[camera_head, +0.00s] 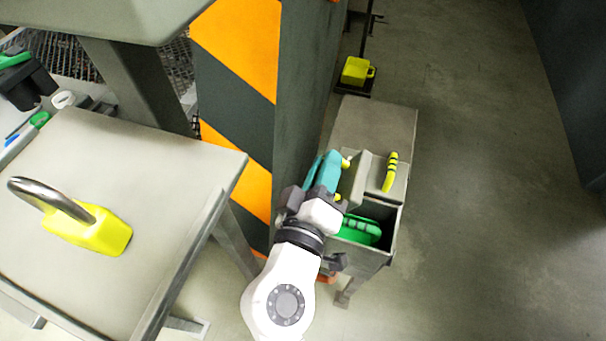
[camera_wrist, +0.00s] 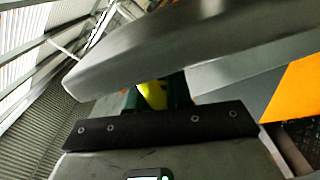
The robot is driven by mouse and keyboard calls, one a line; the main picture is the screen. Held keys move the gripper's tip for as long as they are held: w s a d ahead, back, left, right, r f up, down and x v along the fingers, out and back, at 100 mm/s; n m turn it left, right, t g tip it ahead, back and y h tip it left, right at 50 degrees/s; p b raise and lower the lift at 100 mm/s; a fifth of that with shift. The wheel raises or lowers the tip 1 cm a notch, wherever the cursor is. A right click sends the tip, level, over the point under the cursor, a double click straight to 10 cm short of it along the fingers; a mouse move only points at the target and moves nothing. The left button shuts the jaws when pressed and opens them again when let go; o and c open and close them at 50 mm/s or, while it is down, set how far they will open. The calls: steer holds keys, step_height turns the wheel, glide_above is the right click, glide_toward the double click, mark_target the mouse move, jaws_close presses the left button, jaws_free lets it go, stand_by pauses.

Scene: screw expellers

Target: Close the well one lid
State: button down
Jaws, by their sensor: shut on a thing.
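A grey bin (camera_head: 398,243) stands beside the striped pillar. Its near well is open, and a green object shows inside. A grey lid (camera_head: 357,181) stands raised and tilted over the bin; I cannot tell for certain that it is well one's. My gripper (camera_head: 336,176), with teal fingers, is at the lid's left side. It is shut on a yellow handle, whose ends (camera_head: 346,162) show beside the fingers. The yellow handle also shows between dark green fingers in the wrist view (camera_wrist: 152,95), under a large grey panel. Most of the handle is hidden.
Another yellow, black-banded handle (camera_head: 390,172) sits on the bin's right side. A green object (camera_head: 361,230) is in the open well. An orange-striped pillar (camera_head: 240,110) stands close left. A table (camera_head: 150,180) bears a yellow padlock (camera_head: 98,236). Floor on the right is clear.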

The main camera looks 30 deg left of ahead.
steer(key=d+f+m+b, duration=0.1)
steer(key=d+m+b, duration=0.2)
steer(key=w+d+f+m+b, duration=0.1)
steer(key=d+f+m+b, duration=0.1)
steer(key=m+b, duration=0.1)
steer(key=w+d+f+m+b, duration=0.1)
steer(key=d+f+m+b, duration=0.1)
steer(key=d+m+b, duration=0.1)
steer(key=shift+d+f+b, duration=0.15)
steer(key=shift+d+b, duration=0.15)
steer(key=shift+b, duration=0.4)
steer(key=shift+w+d+f+m+b, duration=0.15)
steer(key=shift+d+f+m+b, duration=0.65)
steer(key=shift+m+b, duration=0.4)
steer(key=shift+d+f+b, duration=0.15)
steer(key=shift+f+b, duration=0.3)
steer(key=c, duration=1.3)
jaws_free()
steer(key=shift+c, duration=0.2)
steer(key=shift+o, duration=1.1)
steer(key=shift+w+d, duration=0.1)
steer(key=p+v, duration=0.1)
steer(key=v, duration=0.9)
steer(key=shift+s, duration=0.35)
steer(key=shift+d, duration=0.15)
